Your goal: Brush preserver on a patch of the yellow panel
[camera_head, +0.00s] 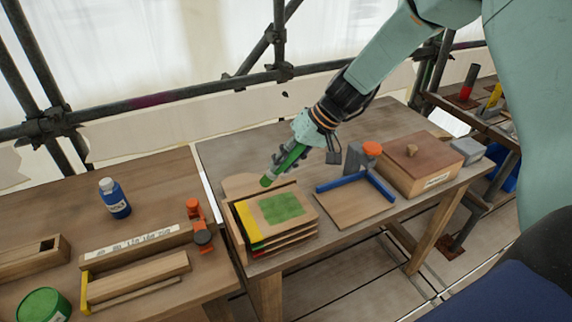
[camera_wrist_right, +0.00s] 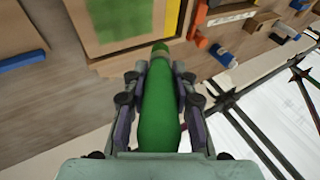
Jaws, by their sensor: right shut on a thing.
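The yellow panel (camera_head: 248,221) lies flat on top of a stack of panels in a wooden rack. It is a wooden board with a yellow strip along its left edge and a green patch (camera_head: 281,207) in its middle. The patch (camera_wrist_right: 115,18) and yellow strip (camera_wrist_right: 172,18) also show in the wrist view. The brush (camera_wrist_right: 157,112) sits between both fingers in the wrist view. My left gripper is out of view.
Right of the rack are a board with a blue corner fence (camera_head: 329,184), an orange-topped grey tool (camera_head: 371,150) and a lidded wooden box (camera_head: 415,165). On the left table are a blue bottle (camera_head: 115,200), wooden blocks and a green tin (camera_head: 43,305). Scaffold poles run behind.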

